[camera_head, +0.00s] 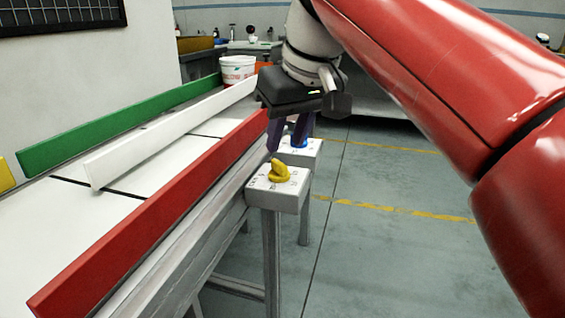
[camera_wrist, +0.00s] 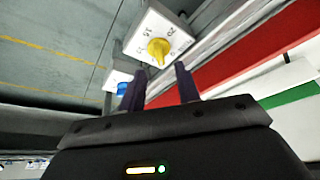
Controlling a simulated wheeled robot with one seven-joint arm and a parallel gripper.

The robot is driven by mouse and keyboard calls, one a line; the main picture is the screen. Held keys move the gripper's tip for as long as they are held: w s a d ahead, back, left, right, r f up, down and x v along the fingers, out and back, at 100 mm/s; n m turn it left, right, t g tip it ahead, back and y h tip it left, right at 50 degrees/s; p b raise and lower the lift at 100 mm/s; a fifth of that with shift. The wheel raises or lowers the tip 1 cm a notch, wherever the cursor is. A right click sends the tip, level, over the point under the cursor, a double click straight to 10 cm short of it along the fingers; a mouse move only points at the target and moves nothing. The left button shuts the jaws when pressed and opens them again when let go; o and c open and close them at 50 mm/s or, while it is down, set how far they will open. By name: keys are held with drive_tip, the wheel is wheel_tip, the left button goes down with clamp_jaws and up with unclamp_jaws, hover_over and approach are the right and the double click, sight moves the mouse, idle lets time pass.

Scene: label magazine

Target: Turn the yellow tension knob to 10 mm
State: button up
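The yellow tension knob (camera_head: 279,171) sits on top of a white box (camera_head: 272,196) on a post beside the red rail. In the wrist view the knob (camera_wrist: 158,50) lies just beyond the fingertips, with printed numbers around it on the box (camera_wrist: 181,36); I read 15 and 20, and the others are unclear. My gripper (camera_head: 287,148) is above and slightly behind the knob, pointing down at a tilt. In the wrist view my gripper (camera_wrist: 158,76) has its two dark purple fingers apart with nothing between them. The fingers appear clear of the knob.
A blue knob (camera_head: 299,140) on a second white box (camera_head: 310,150) stands behind, partly hidden by my fingers. The red rail (camera_head: 160,207), white rail (camera_head: 170,133) and green rail (camera_head: 120,126) run along the left. The floor (camera_head: 390,255) to the right is clear.

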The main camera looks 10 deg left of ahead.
sight(280, 163)
drive_tip(key=b+x, duration=0.1)
drive_tip(key=x, duration=0.4)
drive_tip(key=shift+f, duration=0.15)
clamp_jaws()
